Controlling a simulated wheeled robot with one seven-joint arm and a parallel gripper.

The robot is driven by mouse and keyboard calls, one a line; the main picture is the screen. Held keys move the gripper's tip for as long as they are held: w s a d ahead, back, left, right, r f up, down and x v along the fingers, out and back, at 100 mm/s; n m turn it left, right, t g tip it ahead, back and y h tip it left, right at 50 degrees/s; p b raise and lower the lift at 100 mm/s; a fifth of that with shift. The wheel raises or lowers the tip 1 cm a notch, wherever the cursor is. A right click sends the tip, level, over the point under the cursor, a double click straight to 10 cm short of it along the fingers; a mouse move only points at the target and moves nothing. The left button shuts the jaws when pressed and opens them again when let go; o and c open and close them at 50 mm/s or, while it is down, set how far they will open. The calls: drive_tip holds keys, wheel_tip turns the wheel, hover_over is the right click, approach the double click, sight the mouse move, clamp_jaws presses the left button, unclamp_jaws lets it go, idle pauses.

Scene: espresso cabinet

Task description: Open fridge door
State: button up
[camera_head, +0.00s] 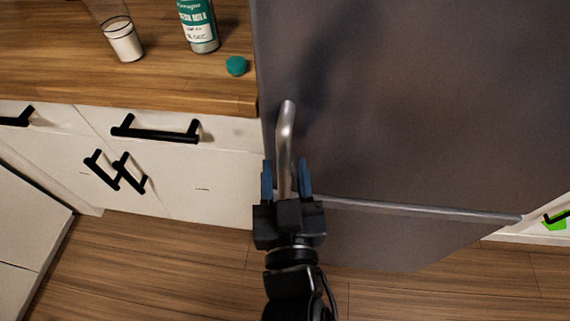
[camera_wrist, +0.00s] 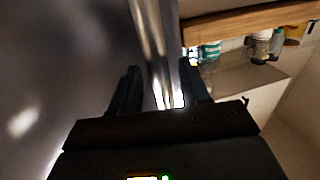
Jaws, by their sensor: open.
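The fridge door (camera_head: 410,110) is a dark grey panel filling the right of the head view, and it looks shut. Its silver handle (camera_head: 285,130) is a vertical bar near the door's left edge. My gripper (camera_head: 286,178) is open at the lower part of the handle, with a blue-tipped finger on each side of it. In the wrist view the handle (camera_wrist: 158,50) runs down between the two dark fingers (camera_wrist: 160,92). I cannot tell whether either finger touches it. The fridge door (camera_wrist: 70,70) fills the left of that view.
Left of the fridge is a wooden counter (camera_head: 60,75) with a glass of milk (camera_head: 124,42), a milk bottle (camera_head: 198,28) and a teal cap (camera_head: 236,66). White cabinets with black handles (camera_head: 155,130) stand below. The wooden floor (camera_head: 160,265) in front is clear.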

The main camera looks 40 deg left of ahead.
drive_tip(key=shift+w+a, duration=0.4)
drive_tip(key=shift+a, duration=0.05)
clamp_jaws()
idle(0.4)
